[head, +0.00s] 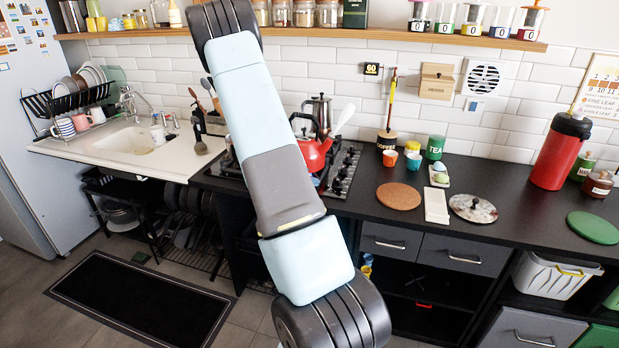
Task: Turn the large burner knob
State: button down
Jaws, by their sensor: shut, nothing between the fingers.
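The gas hob (334,186) is set in the black counter, and my arm crosses in front of much of it. A column of small dark knobs (345,168) runs along its right side. They are too small to tell which is the large burner knob or how any is turned. My gripper is not in view; only links of my arm show.
A cork mat (398,196), a white board (436,206), a round lid (473,208) and small cups lie right of the hob. A red flask (561,152) stands farther right. A shelf (400,38) with jars runs above. The sink (134,138) is at left.

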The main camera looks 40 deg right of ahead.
aim_at(334, 181)
jog(key=x, duration=0.3)
jog(key=r+x, duration=0.1)
jog(key=x, duration=0.1)
jog(key=shift+s+d, duration=0.1)
jog(key=shift+d, duration=0.3)
jog(key=shift+s+d, duration=0.1)
jog(key=shift+d, duration=0.7)
